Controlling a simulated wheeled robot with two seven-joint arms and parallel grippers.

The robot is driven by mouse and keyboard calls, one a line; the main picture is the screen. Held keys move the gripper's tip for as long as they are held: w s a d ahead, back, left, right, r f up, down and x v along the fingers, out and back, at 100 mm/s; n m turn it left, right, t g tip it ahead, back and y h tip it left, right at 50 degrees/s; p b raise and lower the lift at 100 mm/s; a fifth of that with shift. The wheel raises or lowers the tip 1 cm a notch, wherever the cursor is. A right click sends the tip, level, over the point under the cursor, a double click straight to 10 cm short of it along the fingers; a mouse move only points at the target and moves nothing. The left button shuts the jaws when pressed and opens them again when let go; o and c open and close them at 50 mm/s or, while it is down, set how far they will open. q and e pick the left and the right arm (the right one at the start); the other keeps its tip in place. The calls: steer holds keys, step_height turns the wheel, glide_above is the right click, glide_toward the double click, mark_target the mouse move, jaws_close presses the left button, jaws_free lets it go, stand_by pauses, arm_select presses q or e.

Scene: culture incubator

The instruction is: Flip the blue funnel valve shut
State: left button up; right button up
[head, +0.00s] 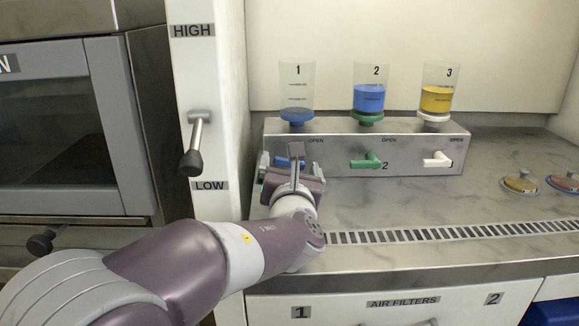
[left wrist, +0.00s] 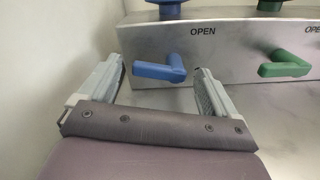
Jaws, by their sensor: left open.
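The blue valve (left wrist: 160,70) sits on the front face of the metal funnel stand (head: 335,135), under an OPEN label. Its handle lies roughly horizontal, with its long arm toward the left in the left wrist view. In the head view the blue valve (head: 283,161) is partly hidden by my gripper. My left gripper (head: 280,160) is open, its fingers on either side of the blue handle in the left wrist view (left wrist: 159,80). I cannot tell whether either finger touches it. Above is funnel 1 (head: 297,92), with a blue base and little liquid. My right gripper is not in view.
A green valve (head: 366,160) and a white valve (head: 438,159) are to the right on the stand. Funnel 2 (head: 369,90) holds blue liquid, funnel 3 (head: 437,92) yellow. A HIGH/LOW lever (head: 196,145) hangs on the left panel. The counter (head: 400,205) in front is mostly clear.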

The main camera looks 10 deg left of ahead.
arm_select(q)
steer(key=shift+x, duration=0.95)
steer(key=c, duration=1.1)
steer(key=shift+o, duration=0.2)
steer(key=f+n+b, duration=0.1)
steer(key=n+b, duration=0.1)
steer(key=b, duration=0.2)
steer(key=shift+r+n+b, duration=0.15)
steer(key=shift+n+b, duration=0.2)
steer(key=shift+n, duration=0.05)
steer(key=shift+r, duration=0.2)
steer(key=o, duration=1.1)
steer(key=shift+c, duration=0.2)
steer(key=shift+s, duration=0.1)
